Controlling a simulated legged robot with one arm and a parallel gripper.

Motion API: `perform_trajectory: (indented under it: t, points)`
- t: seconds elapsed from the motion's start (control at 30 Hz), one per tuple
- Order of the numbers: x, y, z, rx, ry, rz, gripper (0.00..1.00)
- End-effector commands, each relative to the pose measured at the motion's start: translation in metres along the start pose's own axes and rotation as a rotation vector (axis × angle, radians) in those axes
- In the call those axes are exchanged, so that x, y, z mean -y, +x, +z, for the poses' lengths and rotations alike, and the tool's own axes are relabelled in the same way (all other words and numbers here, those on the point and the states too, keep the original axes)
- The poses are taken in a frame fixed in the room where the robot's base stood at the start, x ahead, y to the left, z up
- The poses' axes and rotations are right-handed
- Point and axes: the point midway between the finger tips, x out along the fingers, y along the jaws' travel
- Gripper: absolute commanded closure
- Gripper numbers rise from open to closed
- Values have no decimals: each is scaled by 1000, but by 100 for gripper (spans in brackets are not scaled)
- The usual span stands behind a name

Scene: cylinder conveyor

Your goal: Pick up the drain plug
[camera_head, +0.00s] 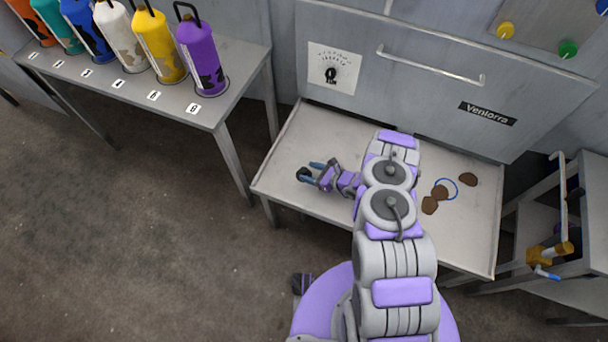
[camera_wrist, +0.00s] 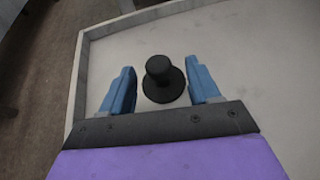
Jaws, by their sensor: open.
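The drain plug (camera_wrist: 162,80) is a black disc with a raised round knob, resting on the light grey table in the wrist view. My gripper (camera_wrist: 163,84) is open, with one blue finger on the left of the plug and one on the right. Gaps show between the plug and both fingers. In the head view my gripper (camera_head: 307,172) is over the left part of the table, and a dark bit of the plug (camera_head: 303,174) shows between its fingers.
The table (camera_head: 310,130) has a raised rim. Brown pieces (camera_head: 467,179) and a blue-white ring (camera_head: 453,187) lie right of my arm. A panel with a dial (camera_head: 331,75) stands behind. Coloured cylinders (camera_head: 202,60) stand on a numbered bench at left.

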Motion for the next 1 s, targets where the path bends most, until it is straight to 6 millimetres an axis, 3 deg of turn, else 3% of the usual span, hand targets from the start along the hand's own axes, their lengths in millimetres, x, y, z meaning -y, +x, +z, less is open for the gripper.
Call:
perform_trajectory:
  t: [0.2, 0.5, 1.0]
  points:
    - [-2, 30, -1, 0, -2, 2, 39]
    - [-2, 34, 1, -1, 0, 1, 39]
    - [-1, 34, 1, -1, -1, 1, 86]
